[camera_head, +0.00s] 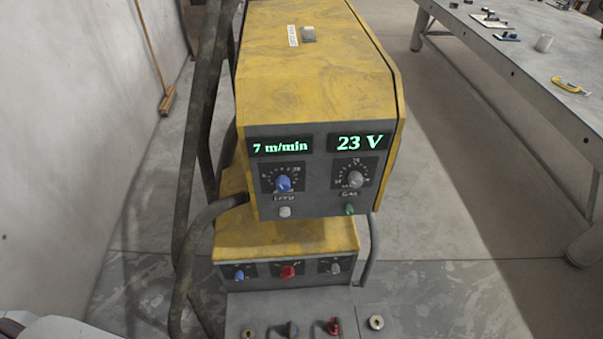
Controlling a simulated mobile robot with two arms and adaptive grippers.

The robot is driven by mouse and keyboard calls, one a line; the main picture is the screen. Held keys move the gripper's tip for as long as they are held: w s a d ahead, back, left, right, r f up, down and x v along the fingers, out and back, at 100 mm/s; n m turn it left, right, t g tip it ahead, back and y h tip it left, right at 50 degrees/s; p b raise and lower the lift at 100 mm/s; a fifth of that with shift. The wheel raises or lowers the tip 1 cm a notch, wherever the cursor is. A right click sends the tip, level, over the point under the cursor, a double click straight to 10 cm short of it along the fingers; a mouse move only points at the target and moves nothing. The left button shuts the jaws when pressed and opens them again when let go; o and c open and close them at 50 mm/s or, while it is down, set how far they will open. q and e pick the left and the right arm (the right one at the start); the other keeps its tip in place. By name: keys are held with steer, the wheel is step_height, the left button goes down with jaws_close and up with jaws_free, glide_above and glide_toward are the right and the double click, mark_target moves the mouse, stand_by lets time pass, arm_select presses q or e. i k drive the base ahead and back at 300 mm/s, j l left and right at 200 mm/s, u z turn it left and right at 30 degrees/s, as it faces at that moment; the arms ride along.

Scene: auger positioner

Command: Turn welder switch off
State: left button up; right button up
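The welder is a stack of two worn yellow units with grey fronts. The upper unit (315,85) has two lit green displays, "7 m/min" (280,147) and "23 V" (359,142). Below them are a blue knob (284,183), a grey knob (355,179), a white button (285,211) and a green button (350,209). A small grey switch-like part (308,33) sits on its top beside a white label. The lower unit (290,238) has a blue knob (239,275), a red knob (288,271) and a grey knob (335,268). Neither gripper shows.
Thick dark hoses (190,245) run down the welder's left side. A grey worktable (500,55) with small items stands at the right. A broom (166,100) leans by the left wall. Sockets with blue and red plugs (333,326) are at the bottom. Floor between welder and table is clear.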

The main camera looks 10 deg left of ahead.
mark_target(288, 273)
steer(key=k+l+z, duration=0.2)
steer(key=k, duration=0.3)
steer(key=k+l+z, duration=0.25)
steer(key=k+l, duration=0.15)
steer(key=k, duration=0.1)
